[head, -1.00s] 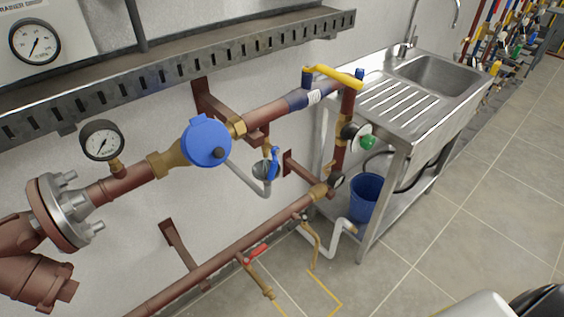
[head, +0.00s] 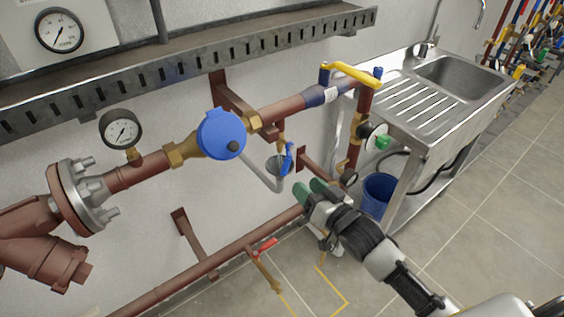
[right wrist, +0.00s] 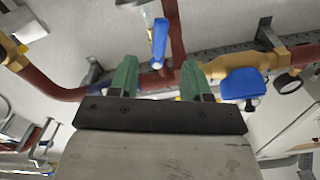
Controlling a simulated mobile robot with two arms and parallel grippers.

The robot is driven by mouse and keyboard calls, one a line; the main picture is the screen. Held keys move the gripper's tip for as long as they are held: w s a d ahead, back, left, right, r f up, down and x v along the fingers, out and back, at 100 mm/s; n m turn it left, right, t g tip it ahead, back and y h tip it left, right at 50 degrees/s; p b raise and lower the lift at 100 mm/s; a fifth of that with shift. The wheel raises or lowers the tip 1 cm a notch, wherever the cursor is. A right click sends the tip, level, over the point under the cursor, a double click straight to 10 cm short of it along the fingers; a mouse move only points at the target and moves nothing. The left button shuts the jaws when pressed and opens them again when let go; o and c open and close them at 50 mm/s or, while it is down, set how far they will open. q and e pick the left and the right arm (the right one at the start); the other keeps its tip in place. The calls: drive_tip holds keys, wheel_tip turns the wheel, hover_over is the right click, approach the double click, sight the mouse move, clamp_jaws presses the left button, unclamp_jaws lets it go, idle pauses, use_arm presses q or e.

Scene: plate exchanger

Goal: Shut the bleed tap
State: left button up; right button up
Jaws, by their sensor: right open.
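A small brass tap with a blue lever (head: 288,158) hangs on a short branch under the upper pipe, beside a grey cup (head: 275,166) with a bent drain pipe. I take it for the bleed tap, but no label shows. Its lever points roughly along the branch. My right gripper (head: 311,190), with green fingers, is open and empty, below and right of the lever. In the right wrist view the blue lever (right wrist: 159,42) appears between and beyond the open fingers (right wrist: 159,66), apart from them. My left gripper is not in view.
A blue-capped meter (head: 221,135) and a dial gauge (head: 121,129) sit on the upper pipe. A yellow lever (head: 350,72) is at its right end. A red-lever tap (head: 264,246) is on the lower pipe. The sink stand (head: 416,115) and blue bucket (head: 378,193) are right.

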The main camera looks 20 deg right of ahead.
sight(288, 169)
drive_tip(key=x, duration=1)
drive_tip(key=shift+w+a+p, duration=0.15)
drive_tip(key=shift+w+p, duration=0.15)
drive_tip(key=shift+p, duration=0.05)
clamp_jaws()
